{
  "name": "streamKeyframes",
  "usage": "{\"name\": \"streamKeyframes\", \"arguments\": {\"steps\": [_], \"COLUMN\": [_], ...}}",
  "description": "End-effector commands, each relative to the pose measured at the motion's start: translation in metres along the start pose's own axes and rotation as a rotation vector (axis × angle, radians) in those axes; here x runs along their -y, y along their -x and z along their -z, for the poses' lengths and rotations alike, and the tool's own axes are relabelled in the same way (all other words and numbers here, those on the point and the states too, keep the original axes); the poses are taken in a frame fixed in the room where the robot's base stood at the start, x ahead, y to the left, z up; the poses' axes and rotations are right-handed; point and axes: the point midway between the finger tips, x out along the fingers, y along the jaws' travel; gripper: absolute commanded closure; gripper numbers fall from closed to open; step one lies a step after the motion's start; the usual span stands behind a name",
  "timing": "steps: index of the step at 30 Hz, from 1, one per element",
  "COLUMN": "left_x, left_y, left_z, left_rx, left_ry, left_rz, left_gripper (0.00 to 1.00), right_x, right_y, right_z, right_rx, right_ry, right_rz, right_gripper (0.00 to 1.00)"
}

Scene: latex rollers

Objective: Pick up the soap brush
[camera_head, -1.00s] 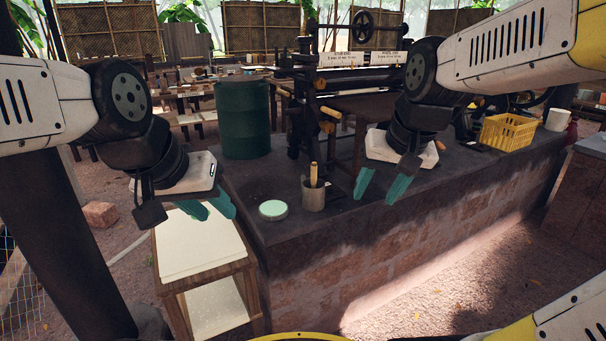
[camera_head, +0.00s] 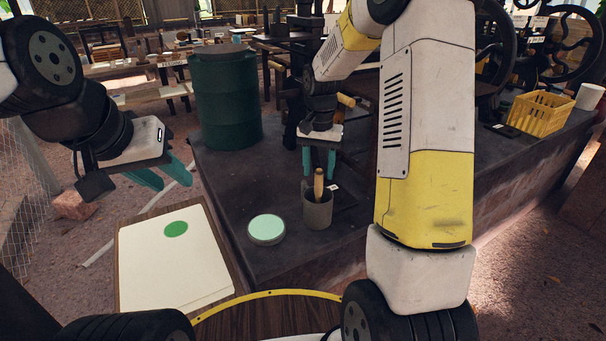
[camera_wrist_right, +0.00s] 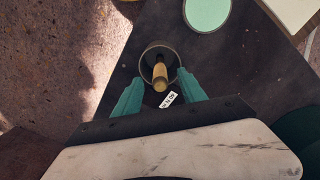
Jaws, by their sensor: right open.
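The soap brush (camera_head: 318,184) stands in a grey cup (camera_head: 317,212) on the dark stone counter, with its wooden handle sticking up. In the right wrist view the brush handle (camera_wrist_right: 160,76) rises from the cup (camera_wrist_right: 147,60); its lower end is hidden inside. My right gripper (camera_head: 319,163) is open and empty, close to the handle top, fingers pointing down. In the right wrist view the brush handle shows between and just ahead of the fingertips of this gripper (camera_wrist_right: 160,85). My left gripper (camera_head: 163,177) is open and empty, left of the counter, above the white-topped stand.
A round pale-green dish (camera_head: 267,229) sits left of the cup. A green barrel (camera_head: 227,100) stands behind. A white-topped stand (camera_head: 150,265) bears a green disc (camera_head: 176,229). A yellow basket (camera_head: 540,113) is at the far right of the counter. A small label lies beside the cup.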

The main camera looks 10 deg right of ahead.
Motion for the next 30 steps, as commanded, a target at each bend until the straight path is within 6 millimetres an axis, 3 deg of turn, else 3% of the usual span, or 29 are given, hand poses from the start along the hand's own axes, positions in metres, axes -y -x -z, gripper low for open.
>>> {"name": "streamKeyframes", "arguments": {"steps": [11, 19, 28, 30], "left_x": [0.000, 0.000, 0.000, 0.000], "left_y": [0.000, 0.000, 0.000, 0.000], "left_z": [0.000, 0.000, 0.000, 0.000], "left_rx": [0.000, 0.000, 0.000, 0.000], "left_ry": [0.000, 0.000, 0.000, 0.000], "left_rz": [0.000, 0.000, 0.000, 0.000], "left_gripper": [0.64, 0.64, 0.64, 0.64], "right_x": [-0.001, -0.003, -0.003, -0.003], "right_y": [-0.037, -0.075, -0.081, -0.081], "right_z": [0.002, 0.003, 0.004, 0.004], "right_rx": [0.006, 0.005, 0.002, 0.002], "right_ry": [-0.006, -0.004, -0.004, -0.004], "right_rz": [-0.004, -0.003, -0.002, -0.002], "right_gripper": [0.51, 0.51, 0.51, 0.61]}}
